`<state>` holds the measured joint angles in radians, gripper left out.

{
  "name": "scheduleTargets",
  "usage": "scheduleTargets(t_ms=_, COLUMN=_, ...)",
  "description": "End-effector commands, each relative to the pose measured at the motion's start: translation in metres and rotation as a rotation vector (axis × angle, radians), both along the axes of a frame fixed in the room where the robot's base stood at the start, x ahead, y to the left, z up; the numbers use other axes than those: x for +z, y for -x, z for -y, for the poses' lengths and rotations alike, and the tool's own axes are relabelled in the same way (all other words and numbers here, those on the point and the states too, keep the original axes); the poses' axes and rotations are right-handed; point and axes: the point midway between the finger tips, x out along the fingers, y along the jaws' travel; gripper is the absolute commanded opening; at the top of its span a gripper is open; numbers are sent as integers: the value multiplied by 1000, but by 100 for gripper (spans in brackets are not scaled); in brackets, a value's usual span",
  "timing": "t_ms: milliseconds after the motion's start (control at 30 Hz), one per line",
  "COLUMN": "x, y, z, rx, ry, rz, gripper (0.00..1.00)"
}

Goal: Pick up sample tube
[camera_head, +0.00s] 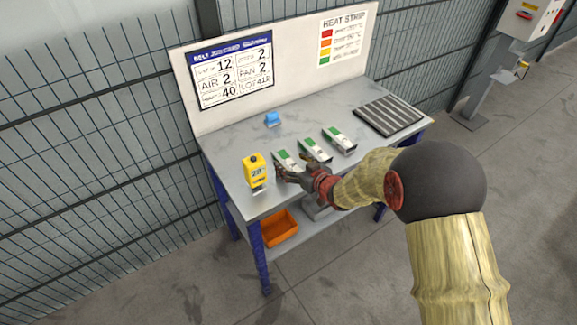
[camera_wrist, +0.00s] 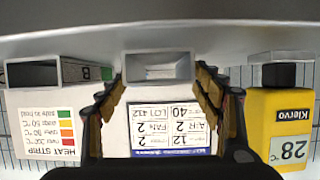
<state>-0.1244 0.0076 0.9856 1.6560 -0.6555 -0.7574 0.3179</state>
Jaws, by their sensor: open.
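Three rectangular hollow sample tubes with white and green labels lie in a row on the table: the left one (camera_head: 287,158), the middle one (camera_head: 315,150) and the right one (camera_head: 340,139). My gripper (camera_head: 286,174) is low at the near end of the left tube and partly hides it. In the upside-down wrist view, my gripper (camera_wrist: 165,98) is open, with a tube's open end (camera_wrist: 160,67) showing between its fingers. Another tube (camera_wrist: 60,71), with a green "B" label, is beside it at picture left. I cannot tell whether the fingers touch the tube.
The yellow "28 °C" device (camera_head: 255,171) stands close to my gripper's left; it also shows in the wrist view (camera_wrist: 265,125). A small blue object (camera_head: 272,119) lies behind. A dark slatted rack (camera_head: 388,115) is at the right. The back board (camera_head: 295,65) closes the table's rear.

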Motion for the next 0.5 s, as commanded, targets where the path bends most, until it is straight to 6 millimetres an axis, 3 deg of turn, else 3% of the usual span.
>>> scheduleTargets(t_ms=333, x=-2, y=-6, z=-4, rx=-1, ry=0, rz=0, gripper=66)
scheduleTargets(t_ms=500, x=-2, y=-6, z=-4, rx=-1, ry=0, rz=0, gripper=56)
